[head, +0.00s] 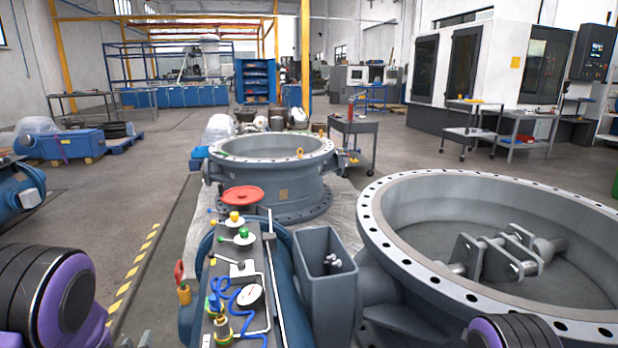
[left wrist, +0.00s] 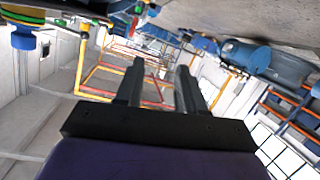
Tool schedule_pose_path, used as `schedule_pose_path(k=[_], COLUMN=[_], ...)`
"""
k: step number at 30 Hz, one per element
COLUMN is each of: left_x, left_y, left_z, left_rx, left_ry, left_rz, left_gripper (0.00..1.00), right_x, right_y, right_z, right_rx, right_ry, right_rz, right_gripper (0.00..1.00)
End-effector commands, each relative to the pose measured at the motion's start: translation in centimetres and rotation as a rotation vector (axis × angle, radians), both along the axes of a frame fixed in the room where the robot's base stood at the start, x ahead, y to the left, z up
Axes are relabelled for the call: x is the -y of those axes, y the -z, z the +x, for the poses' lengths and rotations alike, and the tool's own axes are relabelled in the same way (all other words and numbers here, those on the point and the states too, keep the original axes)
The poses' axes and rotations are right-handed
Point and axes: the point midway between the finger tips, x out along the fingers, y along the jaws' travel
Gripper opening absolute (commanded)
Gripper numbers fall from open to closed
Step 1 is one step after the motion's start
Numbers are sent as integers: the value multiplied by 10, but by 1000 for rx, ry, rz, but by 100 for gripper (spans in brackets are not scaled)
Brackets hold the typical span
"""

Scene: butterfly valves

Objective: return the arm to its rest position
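My left arm (head: 48,298), purple with black ringed joints, shows at the lower left of the head view. Its gripper cannot be made out there. In the left wrist view, the two dark fingers of my left gripper (left wrist: 159,85) stand apart with nothing between them; the gripper is open and empty. The room appears turned over behind the fingers. A purple and black part of my right arm (head: 512,331) shows at the lower right edge of the head view. My right gripper is not in view.
A panel with a red handwheel (head: 243,196), coloured knobs and a gauge (head: 250,295) stands front centre. Beside it are a grey open bin (head: 326,290) and a large valve ring (head: 395,245). Another valve (head: 275,180) stands behind.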

Motion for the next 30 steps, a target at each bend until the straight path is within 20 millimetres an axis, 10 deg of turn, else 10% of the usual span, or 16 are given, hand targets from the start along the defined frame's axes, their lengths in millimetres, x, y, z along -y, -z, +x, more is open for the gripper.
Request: schedule_pose_path(k=[8, 15, 30], left_x=[23, 53, 86], left_y=[117, 219, 300], left_z=[-81, -190, -327], left_rx=[-280, -592, -928], left_ry=[-64, -117, -150], left_rz=[-80, -150, -205], left_gripper=[38, 38, 38], right_x=[0, 0, 0], right_y=[27, 55, 84], right_z=[0, 0, 0], right_rx=[0, -1, -1], right_ry=[0, 0, 0], right_rz=[0, 1, 1], right_gripper=[37, 37, 37])
